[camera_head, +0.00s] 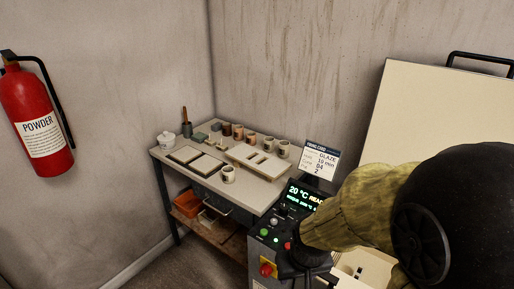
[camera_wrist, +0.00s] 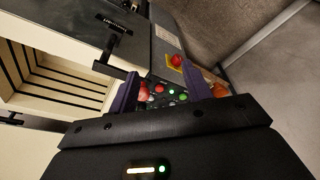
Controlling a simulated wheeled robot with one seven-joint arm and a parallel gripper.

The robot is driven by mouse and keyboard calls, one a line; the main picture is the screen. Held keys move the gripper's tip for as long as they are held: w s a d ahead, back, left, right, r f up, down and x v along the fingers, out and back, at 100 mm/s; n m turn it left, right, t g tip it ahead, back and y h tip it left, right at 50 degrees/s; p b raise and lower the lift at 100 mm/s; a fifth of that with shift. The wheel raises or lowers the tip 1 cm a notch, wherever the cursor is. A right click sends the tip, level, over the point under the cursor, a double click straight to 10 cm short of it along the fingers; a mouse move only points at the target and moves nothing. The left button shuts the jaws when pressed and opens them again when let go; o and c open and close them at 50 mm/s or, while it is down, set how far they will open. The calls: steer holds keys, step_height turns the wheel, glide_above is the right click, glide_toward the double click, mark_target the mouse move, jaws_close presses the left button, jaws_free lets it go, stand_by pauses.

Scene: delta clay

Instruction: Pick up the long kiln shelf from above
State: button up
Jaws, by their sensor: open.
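My gripper (camera_wrist: 160,88) shows in the wrist view with its two dark purple fingers spread apart. Nothing is seen held between them; the kiln's control panel with coloured buttons lies behind the gap. In the head view a long pale slab (camera_head: 244,154) with small pale pieces on it lies on the worktable (camera_head: 258,198). It may be the long kiln shelf, but I cannot tell for sure. Two flat dark-edged slabs (camera_head: 186,155) lie to its left. My gripper is away from the table, over the kiln's front. My arm hides part of the kiln in the head view.
Several mugs (camera_head: 250,138) stand along the table's back, and one mug (camera_head: 228,174) near its front. A white lidded jar (camera_head: 166,142) stands at the left corner. The kiln's control box (camera_head: 268,240) stands beside the table. The open kiln chamber (camera_wrist: 60,80) has grooved walls.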

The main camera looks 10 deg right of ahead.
steer(key=w+p+v, duration=0.2)
steer(key=p+v, duration=0.5)
steer(key=v, duration=0.2)
steer(key=shift+r+p, duration=0.3)
steer(key=shift+r, duration=0.1)
steer(key=shift+c, duration=0.4)
steer(key=shift+c, duration=1)
steer(key=shift+a, duration=0.1)
